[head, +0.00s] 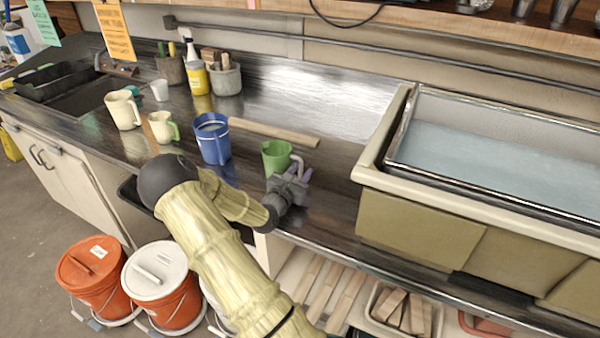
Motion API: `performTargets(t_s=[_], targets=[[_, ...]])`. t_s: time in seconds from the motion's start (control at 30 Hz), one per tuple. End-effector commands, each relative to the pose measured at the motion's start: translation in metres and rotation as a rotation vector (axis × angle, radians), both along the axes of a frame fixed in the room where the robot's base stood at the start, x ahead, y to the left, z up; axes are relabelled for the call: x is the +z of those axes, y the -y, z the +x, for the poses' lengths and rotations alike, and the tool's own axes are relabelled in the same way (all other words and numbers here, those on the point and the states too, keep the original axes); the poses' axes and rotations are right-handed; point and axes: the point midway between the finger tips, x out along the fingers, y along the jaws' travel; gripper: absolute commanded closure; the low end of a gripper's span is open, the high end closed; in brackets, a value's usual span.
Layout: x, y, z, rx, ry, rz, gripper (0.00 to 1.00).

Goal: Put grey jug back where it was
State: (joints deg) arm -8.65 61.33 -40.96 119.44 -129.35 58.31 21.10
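Several jugs and cups stand on the dark counter (340,165). A small pale grey cup (160,91) is at the back left; I cannot tell if it is the grey jug. A blue jug (212,143) stands right of these.
A wooden strip (274,132) lies behind the green jug. A large sink or tub (485,205) of bluish water bounds the right. A yellow spray bottle (198,78) and tool pots stand at the back. Lidded orange buckets (95,275) are on the floor below.

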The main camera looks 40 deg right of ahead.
Motion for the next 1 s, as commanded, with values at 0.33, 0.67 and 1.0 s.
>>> performTargets(t_s=[0.33,0.67,1.0], targets=[[0.002,-0.016,-0.006,0.001,0.0,0.002,0.67],[0.001,-0.075,-0.03,0.003,0.0,0.002,0.67],[0.003,-0.111,-0.046,0.0,0.0,0.001,0.67]])
